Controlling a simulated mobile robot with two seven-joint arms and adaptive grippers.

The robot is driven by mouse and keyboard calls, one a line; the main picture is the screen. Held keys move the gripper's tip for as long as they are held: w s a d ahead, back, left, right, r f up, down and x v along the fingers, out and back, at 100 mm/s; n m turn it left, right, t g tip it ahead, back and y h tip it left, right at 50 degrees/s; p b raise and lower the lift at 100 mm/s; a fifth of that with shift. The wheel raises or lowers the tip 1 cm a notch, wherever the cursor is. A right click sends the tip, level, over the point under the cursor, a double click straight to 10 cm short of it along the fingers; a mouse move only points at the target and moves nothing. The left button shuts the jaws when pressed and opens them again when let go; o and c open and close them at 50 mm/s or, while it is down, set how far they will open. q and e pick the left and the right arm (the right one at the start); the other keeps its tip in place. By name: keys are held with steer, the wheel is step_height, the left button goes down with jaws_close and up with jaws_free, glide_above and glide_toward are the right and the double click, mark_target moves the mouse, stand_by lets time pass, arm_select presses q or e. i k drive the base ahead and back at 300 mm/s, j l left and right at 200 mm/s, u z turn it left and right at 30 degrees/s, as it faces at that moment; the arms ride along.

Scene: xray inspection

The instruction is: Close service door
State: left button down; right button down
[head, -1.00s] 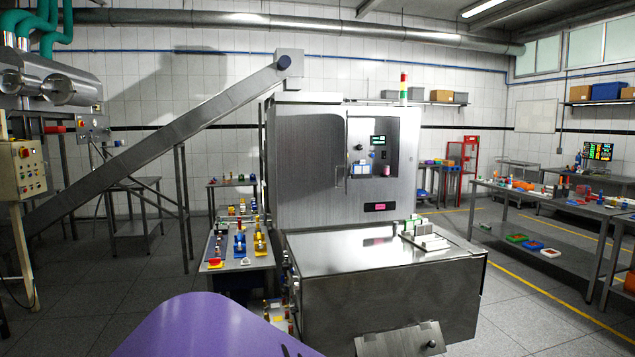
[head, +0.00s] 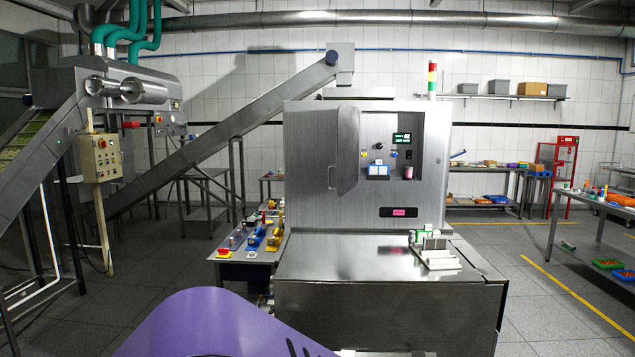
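The service door (head: 346,150) is a grey metal panel on the front of the steel inspection machine (head: 308,170). It stands open, swung out to the left of the control recess (head: 402,145), with a slim handle (head: 331,177) on its left edge. The recess is uncovered and shows a small green display, blue-and-white blocks and a pink item. Neither of my grippers is in view, so nothing of mine is seen touching the door.
A steel table-like surface (head: 350,258) juts out below the door, with white blocks (head: 436,258) on its right. A side table (head: 240,256) with colourful parts stands left. A sloping conveyor (head: 235,125) rises behind. Floor (head: 545,300) at right is open.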

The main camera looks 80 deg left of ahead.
mark_target(347, 165)
steer(key=i+u, duration=0.3)
steer(key=u, duration=0.2)
steer(key=i+u, duration=0.3)
steer(key=u, duration=0.15)
steer(key=i+l+u, duration=0.1)
steer(key=i+u, duration=0.15)
steer(key=u, duration=0.25)
steer(key=i+u, duration=0.15)
steer(key=u, duration=0.25)
steer(key=i+u, duration=0.15)
steer(key=u, duration=0.25)
steer(key=i+l+u, duration=0.1)
steer(key=u, duration=0.3)
steer(key=i+l+u, duration=0.1)
steer(key=u, duration=0.35)
